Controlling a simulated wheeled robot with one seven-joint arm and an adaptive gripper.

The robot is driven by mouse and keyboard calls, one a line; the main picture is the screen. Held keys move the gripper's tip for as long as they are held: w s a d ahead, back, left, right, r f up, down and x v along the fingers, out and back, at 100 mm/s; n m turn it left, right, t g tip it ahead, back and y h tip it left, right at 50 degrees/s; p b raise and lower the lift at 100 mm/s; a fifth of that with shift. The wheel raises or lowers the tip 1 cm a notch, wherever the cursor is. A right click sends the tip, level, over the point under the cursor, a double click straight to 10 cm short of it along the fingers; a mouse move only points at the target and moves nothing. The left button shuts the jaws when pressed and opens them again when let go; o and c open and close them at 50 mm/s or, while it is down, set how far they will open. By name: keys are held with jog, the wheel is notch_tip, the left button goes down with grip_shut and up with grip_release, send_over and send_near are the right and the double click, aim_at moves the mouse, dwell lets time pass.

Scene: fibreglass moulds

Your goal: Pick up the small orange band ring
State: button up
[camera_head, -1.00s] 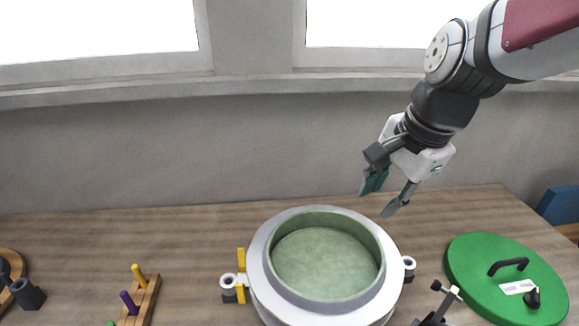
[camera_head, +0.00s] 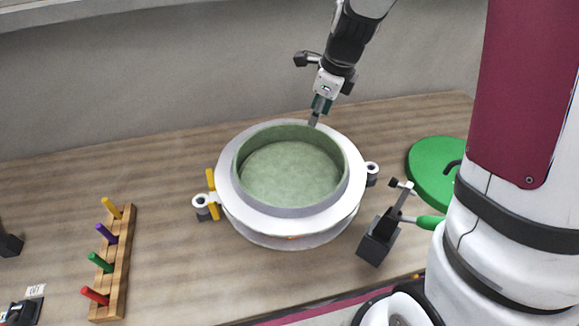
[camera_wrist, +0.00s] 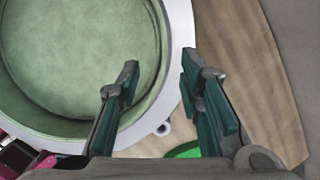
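The mould (camera_head: 240,200) has a pale flange and a green hollow, which looks empty. My gripper (camera_head: 316,112) points down near the mould's far right rim. In the wrist view my gripper (camera_wrist: 160,65) is open, its two green-padded fingers apart with nothing between them. The mould's flange (camera_wrist: 180,35) passes below the fingers, and its green hollow fills the left.
A wooden peg rack (camera_head: 124,245) with coloured pegs stands at left. A dark block with a lever (camera_head: 376,243) stands front right, near a green disc lid (camera_head: 425,160). My arm covers the right side.

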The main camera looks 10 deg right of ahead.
jog(key=shift+x, duration=3.2)
jog(key=shift+w+a+r, duration=0.1)
jog(key=shift+w, duration=0.05)
grip_shut()
